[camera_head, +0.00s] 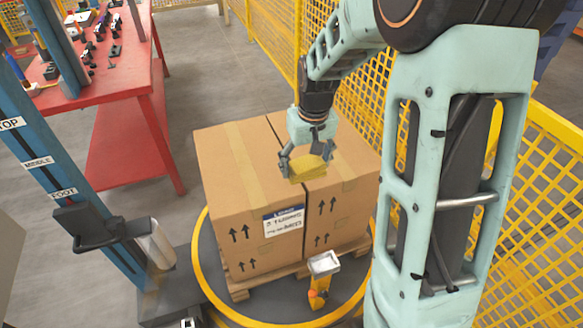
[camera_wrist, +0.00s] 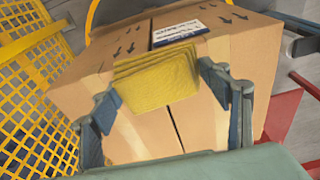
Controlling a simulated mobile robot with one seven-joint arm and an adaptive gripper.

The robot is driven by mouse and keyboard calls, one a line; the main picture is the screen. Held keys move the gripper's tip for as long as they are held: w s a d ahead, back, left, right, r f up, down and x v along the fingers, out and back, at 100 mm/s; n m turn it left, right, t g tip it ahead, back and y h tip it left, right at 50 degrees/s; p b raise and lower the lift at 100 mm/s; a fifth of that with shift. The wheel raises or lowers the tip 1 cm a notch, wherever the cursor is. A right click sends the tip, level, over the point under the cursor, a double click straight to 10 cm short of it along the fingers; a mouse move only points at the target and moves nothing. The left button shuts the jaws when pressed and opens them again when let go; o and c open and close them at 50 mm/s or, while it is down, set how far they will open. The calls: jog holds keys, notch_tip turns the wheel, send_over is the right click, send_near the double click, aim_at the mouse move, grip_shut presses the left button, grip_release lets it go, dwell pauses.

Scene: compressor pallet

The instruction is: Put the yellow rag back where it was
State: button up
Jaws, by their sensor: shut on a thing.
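My gripper (camera_head: 306,160) is above the top of the cardboard boxes, near their front edge. It is shut on the yellow rag (camera_head: 309,169). In the wrist view the rag (camera_wrist: 158,78) spans between my two fingers and looks like a folded, layered yellow pad. Whether the rag touches the box top is hard to tell. The two cardboard boxes (camera_head: 236,205) stand side by side on a wooden pallet (camera_head: 238,289), with a white and blue label on the front.
The pallet stands on a round turntable with a yellow rim (camera_head: 206,277). A blue post (camera_head: 60,160) stands at left and a red workbench (camera_head: 110,75) with tools behind it. Yellow mesh fence (camera_head: 480,250) runs along the right. A small post (camera_head: 322,268) stands in front of the boxes.

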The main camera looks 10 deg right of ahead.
jog(key=w+f+p, duration=0.1)
jog(key=w+f, duration=1.1)
jog(key=w, duration=0.2)
jog(key=shift+f, duration=0.3)
jog(key=shift+f+b, duration=0.3)
jog(key=shift+f, duration=0.05)
jog(key=o, duration=1.1)
jog(key=shift+r, duration=0.2)
